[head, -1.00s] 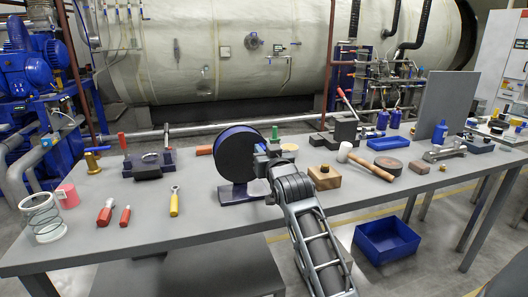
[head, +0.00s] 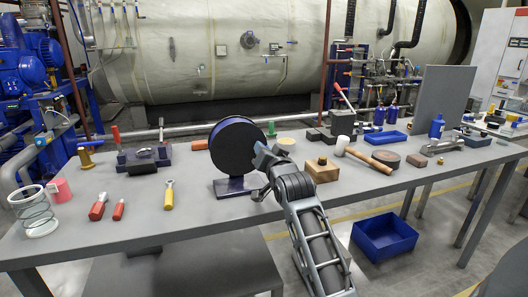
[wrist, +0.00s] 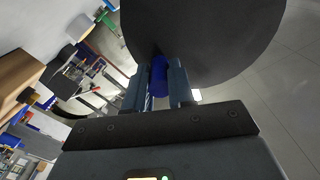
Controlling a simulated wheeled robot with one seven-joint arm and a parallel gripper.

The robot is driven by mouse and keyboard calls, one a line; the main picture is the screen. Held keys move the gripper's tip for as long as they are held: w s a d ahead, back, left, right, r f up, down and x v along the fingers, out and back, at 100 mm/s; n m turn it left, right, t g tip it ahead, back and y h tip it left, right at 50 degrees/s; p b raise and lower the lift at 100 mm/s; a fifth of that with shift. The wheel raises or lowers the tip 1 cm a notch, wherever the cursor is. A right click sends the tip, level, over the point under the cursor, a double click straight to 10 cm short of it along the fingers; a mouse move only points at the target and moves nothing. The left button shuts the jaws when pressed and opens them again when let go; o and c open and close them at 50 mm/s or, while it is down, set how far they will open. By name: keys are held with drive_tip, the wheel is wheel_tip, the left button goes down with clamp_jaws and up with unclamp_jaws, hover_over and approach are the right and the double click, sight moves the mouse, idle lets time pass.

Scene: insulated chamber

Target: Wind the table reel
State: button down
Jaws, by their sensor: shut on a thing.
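The table reel (head: 236,149) is a black disc with a blue rim on a dark blue stand (head: 236,185), upright near the middle of the grey table. It fills the upper part of the wrist view (wrist: 205,35). My gripper (head: 262,153) is at the right side of the disc's near face. In the wrist view, my gripper (wrist: 160,85) has its two fingers on either side of a blue handle (wrist: 158,70) by the black disc, and it is shut on it. The head view does not show the handle clearly, as my gripper covers it.
On the table (head: 300,205), a wooden block (head: 321,170) and a mallet (head: 365,158) lie right of the reel. A yellow-handled tool (head: 168,196) and red-handled tools (head: 98,208) lie left. A blue bin (head: 385,237) is on the floor. The table front is fairly clear.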

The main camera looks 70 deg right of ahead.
idle(0.3)
drive_tip(key=c, duration=1)
unclamp_jaws()
drive_tip(key=shift+s+a, duration=0.1)
drive_tip(key=b+v, duration=0.1)
drive_tip(key=v, duration=0.6)
drive_tip(key=shift+s+a, duration=0.2)
drive_tip(key=shift+s, duration=0.05)
drive_tip(key=s+a+f+n+t+y, duration=0.1)
drive_tip(key=s+a+f+n+y, duration=0.2)
drive_tip(key=a, duration=0.5)
drive_tip(key=s+a+f+n+t+y, duration=0.1)
drive_tip(key=a+f+n+y, duration=0.15)
drive_tip(key=a+f, duration=0.35)
drive_tip(key=s+a+f+n+t+y, duration=0.15)
drive_tip(key=a+n, duration=0.25)
drive_tip(key=a, duration=0.5)
drive_tip(key=s+a+n+y, duration=0.2)
drive_tip(key=s+a, duration=0.3)
drive_tip(key=s+a+n+y, duration=0.2)
drive_tip(key=s+a, duration=0.3)
drive_tip(key=s, duration=0.1)
drive_tip(key=s+a+n+y, duration=0.2)
drive_tip(key=s+a, duration=0.3)
drive_tip(key=shift+s+y, duration=0.35)
drive_tip(key=shift+y, duration=0.05)
